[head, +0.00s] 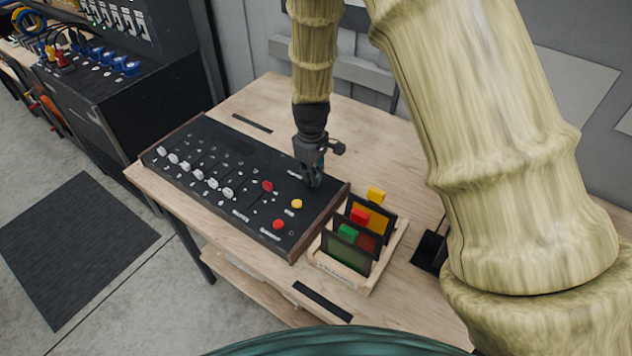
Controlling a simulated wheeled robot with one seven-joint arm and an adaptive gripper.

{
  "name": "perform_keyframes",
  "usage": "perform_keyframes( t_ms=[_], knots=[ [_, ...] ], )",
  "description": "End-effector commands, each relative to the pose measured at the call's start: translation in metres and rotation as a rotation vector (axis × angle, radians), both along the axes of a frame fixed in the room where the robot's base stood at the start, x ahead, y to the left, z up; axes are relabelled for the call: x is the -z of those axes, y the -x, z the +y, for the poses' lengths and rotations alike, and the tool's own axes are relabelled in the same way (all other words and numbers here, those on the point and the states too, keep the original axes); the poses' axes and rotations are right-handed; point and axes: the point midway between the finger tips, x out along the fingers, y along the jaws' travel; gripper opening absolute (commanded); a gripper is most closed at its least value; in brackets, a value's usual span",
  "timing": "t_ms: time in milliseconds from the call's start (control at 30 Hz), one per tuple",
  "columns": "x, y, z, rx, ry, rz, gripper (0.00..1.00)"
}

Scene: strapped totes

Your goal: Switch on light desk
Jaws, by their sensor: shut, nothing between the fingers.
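The light desk (205,145) is a black control panel with a wooden edge, lying on a pale wooden table. It carries a row of white knobs (197,174), two red buttons and a yellow button (297,204). One red button (267,186) is near the middle and another red button (278,224) is near the front edge. My gripper (315,184) is shut and empty, pointing down at the right end of the desk, behind the yellow button. It hides part of the panel there. I cannot tell whether its tips touch the panel.
A wooden rack (345,277) with colour-tabbed cards stands just right of the desk. The table (275,102) has clear room behind the desk. A black console (115,85) with cables stands at upper left. A dark mat (75,250) lies on the floor.

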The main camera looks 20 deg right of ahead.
Motion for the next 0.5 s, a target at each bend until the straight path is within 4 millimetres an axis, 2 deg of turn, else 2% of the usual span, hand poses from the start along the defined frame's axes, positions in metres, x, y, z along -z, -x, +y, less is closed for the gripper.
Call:
perform_keyframes(
  t_ms=[500],
  knots=[
    [0.0063,-0.0001,0.0001,0.0,0.0,0.0,0.0]
  ],
)
